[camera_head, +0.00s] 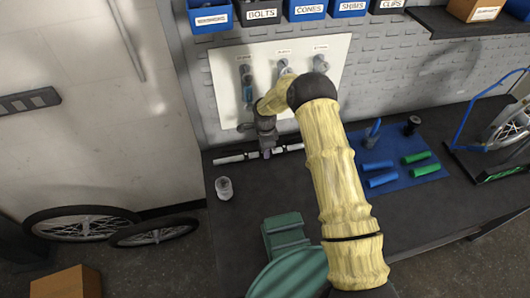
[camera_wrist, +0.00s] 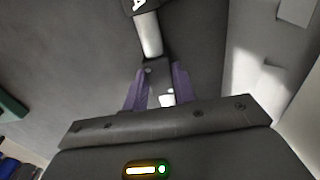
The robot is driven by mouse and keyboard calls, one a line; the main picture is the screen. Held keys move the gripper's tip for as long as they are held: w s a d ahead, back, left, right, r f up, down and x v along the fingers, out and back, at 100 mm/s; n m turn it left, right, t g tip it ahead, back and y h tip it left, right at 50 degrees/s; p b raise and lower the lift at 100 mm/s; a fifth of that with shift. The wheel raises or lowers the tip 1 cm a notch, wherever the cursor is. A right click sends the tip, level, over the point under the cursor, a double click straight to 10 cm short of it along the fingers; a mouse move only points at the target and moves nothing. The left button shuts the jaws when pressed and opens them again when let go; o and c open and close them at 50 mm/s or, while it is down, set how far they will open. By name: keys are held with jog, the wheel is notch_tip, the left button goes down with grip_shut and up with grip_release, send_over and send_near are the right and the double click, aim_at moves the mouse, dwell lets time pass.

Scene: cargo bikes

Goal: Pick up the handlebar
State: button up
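The handlebar (camera_head: 232,158) is a straight bar with white and dark sections. It lies along the back of the dark bench, at the foot of the wall. My gripper (camera_head: 267,151) points down over its middle and hides part of it. In the wrist view, the handlebar's pale section (camera_wrist: 150,36) runs up the picture, and a dark section sits between the purple fingers of my gripper (camera_wrist: 158,82). The fingers stand apart on both sides of the bar. I cannot tell whether they press on it.
A white tool panel (camera_head: 228,83) hangs close behind my gripper. A small clear jar (camera_head: 224,188) stands at the bench's left. A blue mat (camera_head: 404,178) with blue and green grips lies to the right. Labelled bins line the top.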

grip_shut()
jog(key=shift+r, duration=0.15)
